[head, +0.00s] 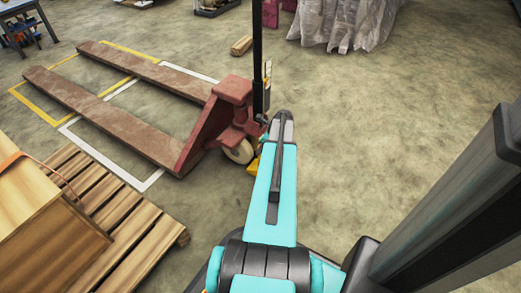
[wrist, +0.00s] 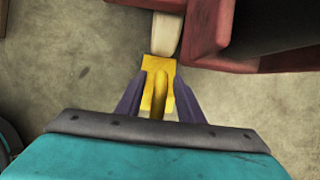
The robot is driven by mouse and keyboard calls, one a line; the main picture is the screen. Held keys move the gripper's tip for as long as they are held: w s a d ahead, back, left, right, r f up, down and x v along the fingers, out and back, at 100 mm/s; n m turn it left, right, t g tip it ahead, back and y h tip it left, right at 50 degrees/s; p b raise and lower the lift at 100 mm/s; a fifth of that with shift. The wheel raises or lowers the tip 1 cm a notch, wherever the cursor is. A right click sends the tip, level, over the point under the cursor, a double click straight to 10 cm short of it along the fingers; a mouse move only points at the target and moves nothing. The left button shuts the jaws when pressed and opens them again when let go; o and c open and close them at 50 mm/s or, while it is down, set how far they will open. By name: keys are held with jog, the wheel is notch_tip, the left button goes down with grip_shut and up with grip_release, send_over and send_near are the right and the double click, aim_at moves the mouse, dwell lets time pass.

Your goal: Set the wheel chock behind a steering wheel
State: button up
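The yellow wheel chock (wrist: 160,66) shows in the wrist view with a raised handle in its middle. Its far end is right by the pale steering wheel (wrist: 166,36); I cannot tell whether they touch. My gripper (wrist: 160,82) has its two purple fingers on either side of the chock. Yellow shows between the handle and the fingers, so I cannot tell whether they press on the chock. In the head view the chock (head: 253,168) is a small yellow patch at floor level beside the steering wheel (head: 239,152), mostly hidden by my arm.
The red pallet jack (head: 216,120) stands with its brown forks pointing to the upper left over yellow and white floor lines. A wooden pallet (head: 140,245) with a crate (head: 40,225) is at lower left. A wood block (head: 242,45) lies farther back. The floor to the right is clear.

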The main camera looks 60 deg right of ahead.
jog(key=p+v, duration=0.3)
jog(key=v, duration=0.6)
jog(key=shift+s+r, duration=0.1)
dwell(0.5)
